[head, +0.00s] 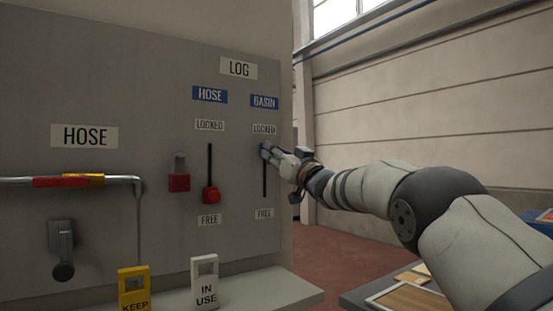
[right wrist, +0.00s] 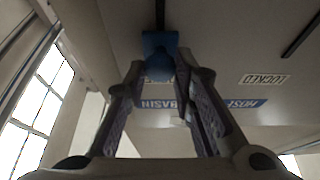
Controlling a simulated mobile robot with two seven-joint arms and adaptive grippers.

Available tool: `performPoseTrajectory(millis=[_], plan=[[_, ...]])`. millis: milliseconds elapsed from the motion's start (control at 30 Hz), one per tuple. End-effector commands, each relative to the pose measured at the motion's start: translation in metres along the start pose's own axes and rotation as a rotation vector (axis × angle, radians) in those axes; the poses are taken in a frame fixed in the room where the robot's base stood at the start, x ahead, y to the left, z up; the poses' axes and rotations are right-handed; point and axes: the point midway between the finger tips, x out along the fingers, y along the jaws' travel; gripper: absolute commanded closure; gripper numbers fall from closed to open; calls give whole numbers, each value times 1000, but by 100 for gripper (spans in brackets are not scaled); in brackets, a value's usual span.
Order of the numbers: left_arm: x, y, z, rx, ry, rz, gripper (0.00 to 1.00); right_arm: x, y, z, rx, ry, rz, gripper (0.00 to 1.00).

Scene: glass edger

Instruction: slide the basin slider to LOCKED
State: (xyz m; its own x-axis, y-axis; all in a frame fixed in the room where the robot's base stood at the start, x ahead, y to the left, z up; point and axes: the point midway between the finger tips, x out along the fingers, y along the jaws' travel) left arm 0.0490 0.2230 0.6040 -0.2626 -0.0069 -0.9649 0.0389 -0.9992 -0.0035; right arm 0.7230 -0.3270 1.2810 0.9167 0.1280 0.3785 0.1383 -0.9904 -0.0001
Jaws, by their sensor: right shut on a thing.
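The basin slider is a blue knob (right wrist: 160,58) on a vertical dark slot (head: 264,185) in the grey panel (head: 120,100). The knob stands near the top of the slot, just below the LOCKED label (head: 264,129); the FREE label (head: 264,213) is below the slot. My right gripper (head: 267,153) is at the slot's top end, shut on the knob. In the head view its fingers hide most of the knob. In the right wrist view, the fingers reach up on both sides of the knob. My left gripper is out of view.
The hose slider's red knob (head: 211,195) is low on its slot, left of the basin slot. A red padlock (head: 179,182) hangs beside it. A yellow tag (head: 134,288) and a white tag (head: 204,280) stand on the ledge (head: 265,287). The panel ends just right of the basin slot.

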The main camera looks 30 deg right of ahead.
Motion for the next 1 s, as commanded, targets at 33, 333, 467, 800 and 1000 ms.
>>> performPoseTrajectory(millis=[33,333,467,800,1000], plan=[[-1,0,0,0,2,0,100,0,0,-7,-1,12,-1,100],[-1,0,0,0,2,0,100,0,0,-5,0,9,0,57],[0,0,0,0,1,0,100,0,0,-4,0,7,0,57],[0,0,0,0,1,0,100,-43,1,-4,3,5,3,57],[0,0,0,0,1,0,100,-88,1,-5,2,8,2,57]])
